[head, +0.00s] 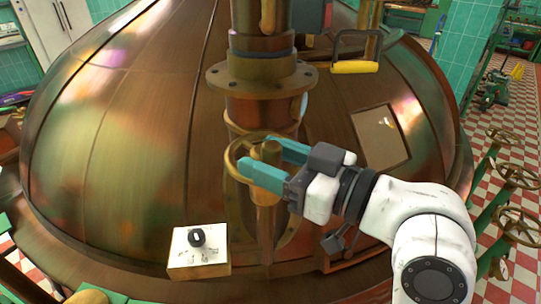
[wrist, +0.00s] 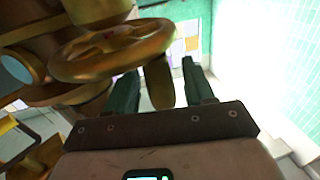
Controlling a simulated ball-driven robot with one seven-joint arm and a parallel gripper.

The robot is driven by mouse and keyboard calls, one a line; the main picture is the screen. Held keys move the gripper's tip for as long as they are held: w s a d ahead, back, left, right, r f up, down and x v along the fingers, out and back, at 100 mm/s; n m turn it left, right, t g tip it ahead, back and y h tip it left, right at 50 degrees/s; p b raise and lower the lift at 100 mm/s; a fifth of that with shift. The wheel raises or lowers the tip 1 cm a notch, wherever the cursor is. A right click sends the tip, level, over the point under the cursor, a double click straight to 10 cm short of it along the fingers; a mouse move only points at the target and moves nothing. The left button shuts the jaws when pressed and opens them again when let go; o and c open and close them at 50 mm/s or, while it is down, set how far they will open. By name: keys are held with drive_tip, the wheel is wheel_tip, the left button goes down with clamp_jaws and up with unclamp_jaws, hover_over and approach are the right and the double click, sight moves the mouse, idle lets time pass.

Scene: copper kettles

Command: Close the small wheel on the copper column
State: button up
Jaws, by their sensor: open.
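The small wheel (head: 232,153) is a brass ring on the front of the copper column (head: 262,112). It also shows in the wrist view (wrist: 112,52), large, at the upper left. My gripper (head: 256,153) has two teal fingers and reaches in from the right at the wheel. The fingers are open and apart, and they overlap the wheel in the head view. In the wrist view a brass piece (wrist: 159,84) hangs between the fingers. I cannot tell whether the fingers touch the wheel. Part of the rim is hidden behind the fingers.
The big copper kettle dome (head: 130,130) surrounds the column. A white control box (head: 199,256) with a black knob stands below left. A yellow handle (head: 355,67) is at the upper right. Several other handwheels (head: 518,178) stand at the right over the checkered floor.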

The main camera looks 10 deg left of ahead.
clamp_jaws()
idle(0.4)
